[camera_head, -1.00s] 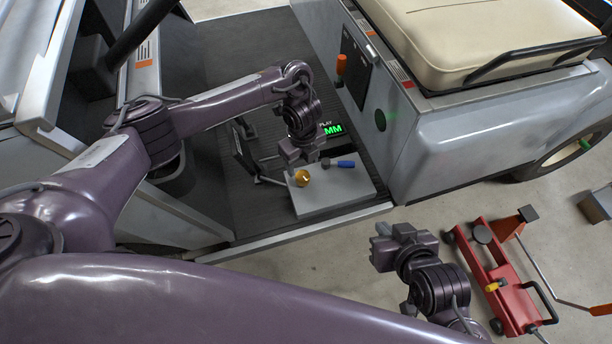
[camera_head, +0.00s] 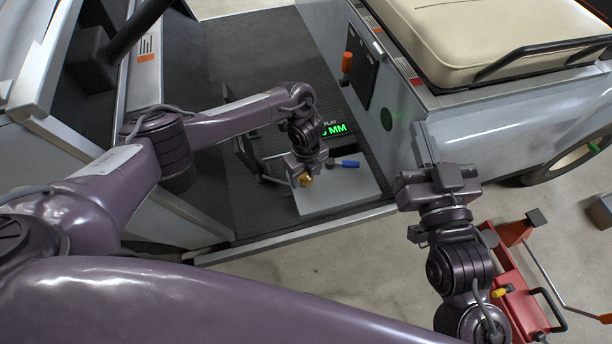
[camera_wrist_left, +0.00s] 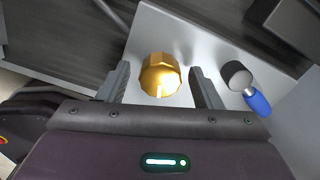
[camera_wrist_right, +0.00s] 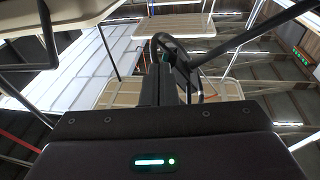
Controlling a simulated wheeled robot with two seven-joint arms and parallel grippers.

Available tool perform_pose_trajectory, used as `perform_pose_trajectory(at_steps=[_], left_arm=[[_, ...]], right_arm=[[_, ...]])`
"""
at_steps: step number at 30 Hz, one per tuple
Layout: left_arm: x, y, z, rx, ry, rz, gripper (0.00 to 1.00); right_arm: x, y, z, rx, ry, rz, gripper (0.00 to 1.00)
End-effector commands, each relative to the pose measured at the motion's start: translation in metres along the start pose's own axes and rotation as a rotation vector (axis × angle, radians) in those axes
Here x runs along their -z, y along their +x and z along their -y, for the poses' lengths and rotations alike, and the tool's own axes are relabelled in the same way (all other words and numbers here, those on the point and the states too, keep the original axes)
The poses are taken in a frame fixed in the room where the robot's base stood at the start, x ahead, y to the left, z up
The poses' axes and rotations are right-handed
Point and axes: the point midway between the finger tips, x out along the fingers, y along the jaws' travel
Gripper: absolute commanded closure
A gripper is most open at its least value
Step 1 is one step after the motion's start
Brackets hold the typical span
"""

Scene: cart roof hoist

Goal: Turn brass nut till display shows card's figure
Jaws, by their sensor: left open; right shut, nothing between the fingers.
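The brass nut (camera_head: 305,179) sits on a grey plate (camera_head: 345,200) on the cart floor. In the left wrist view the nut (camera_wrist_left: 160,75) lies between the two fingers of my left gripper (camera_wrist_left: 162,88), with a gap on each side. My left gripper (camera_head: 305,178) is open around it. The display (camera_head: 335,130) glows green behind the plate; its "MM" is readable but the digits are partly hidden by my left wrist. My right gripper (camera_head: 425,148) is shut and empty, raised in front of the cart's side panel. It also shows in the right wrist view (camera_wrist_right: 162,75). I cannot make out the card.
A red floor jack (camera_head: 515,290) stands on the floor at right.

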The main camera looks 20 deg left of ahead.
Motion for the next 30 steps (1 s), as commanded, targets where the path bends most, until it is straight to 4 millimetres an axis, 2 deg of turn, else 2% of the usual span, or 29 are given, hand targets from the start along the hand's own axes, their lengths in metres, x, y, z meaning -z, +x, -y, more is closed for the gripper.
perform_pose_trajectory(at_steps=[6, 16, 26, 30], left_arm=[[0.000, 0.007, 0.000, -0.001, 0.000, 0.000, 0.41], [0.000, 0.008, 0.000, -0.001, 0.000, 0.000, 0.41], [0.000, 0.008, 0.000, -0.001, 0.000, 0.000, 0.84], [0.000, 0.007, 0.000, -0.001, -0.002, 0.000, 0.86]], right_arm=[[0.021, 0.001, -0.001, 0.000, -0.004, -0.096, 1.00], [0.024, 0.002, -0.001, 0.000, -0.005, -0.110, 1.00], [0.024, 0.002, -0.001, 0.000, -0.005, -0.110, 1.00], [0.024, 0.002, -0.001, 0.000, -0.005, -0.108, 1.00]])
